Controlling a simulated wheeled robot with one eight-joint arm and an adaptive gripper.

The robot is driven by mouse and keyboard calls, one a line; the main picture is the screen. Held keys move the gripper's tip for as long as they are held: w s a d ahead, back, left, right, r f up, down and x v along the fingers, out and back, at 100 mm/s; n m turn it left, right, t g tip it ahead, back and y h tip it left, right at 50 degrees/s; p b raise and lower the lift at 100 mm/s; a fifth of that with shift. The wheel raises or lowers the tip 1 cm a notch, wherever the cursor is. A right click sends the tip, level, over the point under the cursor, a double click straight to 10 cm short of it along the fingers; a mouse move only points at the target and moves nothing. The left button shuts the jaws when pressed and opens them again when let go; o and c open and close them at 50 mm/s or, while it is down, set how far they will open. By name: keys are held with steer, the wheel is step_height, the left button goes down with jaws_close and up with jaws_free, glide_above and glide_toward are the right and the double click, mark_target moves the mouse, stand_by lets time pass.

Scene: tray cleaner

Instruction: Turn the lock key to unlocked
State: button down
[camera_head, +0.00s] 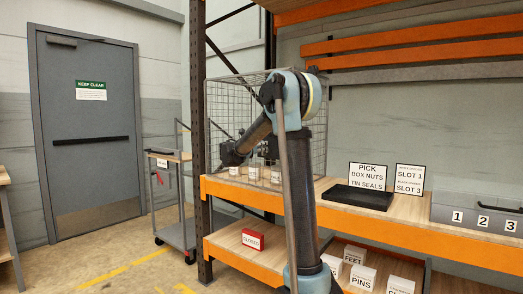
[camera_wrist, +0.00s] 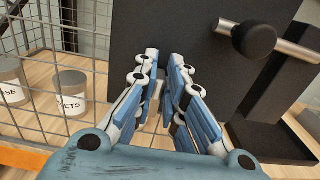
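In the wrist view, my gripper (camera_wrist: 164,62) has its two blue-and-white fingers pointing at a dark upright panel (camera_wrist: 195,30). The fingertips are close together with a narrow gap. A small pale piece (camera_wrist: 153,88) shows between the fingers; I cannot tell whether it is the lock key or whether they touch it. A black round knob (camera_wrist: 254,39) on a metal rod (camera_wrist: 298,48) is at the upper right, apart from the fingers. In the head view, my gripper (camera_head: 232,155) is small beside the wire cage, and no lock key can be made out.
A wire cage (camera_head: 232,92) stands on the shelf, with white labelled tins (camera_wrist: 72,90) near its mesh. A black tray (camera_head: 357,196) and a grey numbered box (camera_head: 470,208) stand to the right. A red CLOSED box (camera_head: 253,239) is below. A cart (camera_head: 175,231) stands left.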

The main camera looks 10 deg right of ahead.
mark_target(270, 151)
stand_by(0.4)
steer(key=m, duration=0.4)
steer(key=shift+s+d+f+m, duration=0.1)
steer(key=shift+s+d+m, duration=0.25)
steer(key=shift+m, duration=0.05)
steer(key=m, duration=0.5)
steer(key=shift+s+d+f+m, duration=0.3)
steer(key=shift+s+f, duration=0.05)
steer(key=m, duration=0.3)
steer(key=shift+s+d+f+m, duration=0.15)
steer(key=shift+f+m, duration=0.15)
steer(key=shift+f, duration=0.1)
steer(key=shift+s+d+f+m, duration=0.1)
steer(key=shift+f+m, duration=0.15)
steer(key=shift+m, duration=0.75)
steer(key=shift+f+m, duration=0.2)
steer(key=shift+m, duration=0.8)
steer(key=c, duration=1.7)
jaws_free()
steer(key=shift+o, duration=0.2)
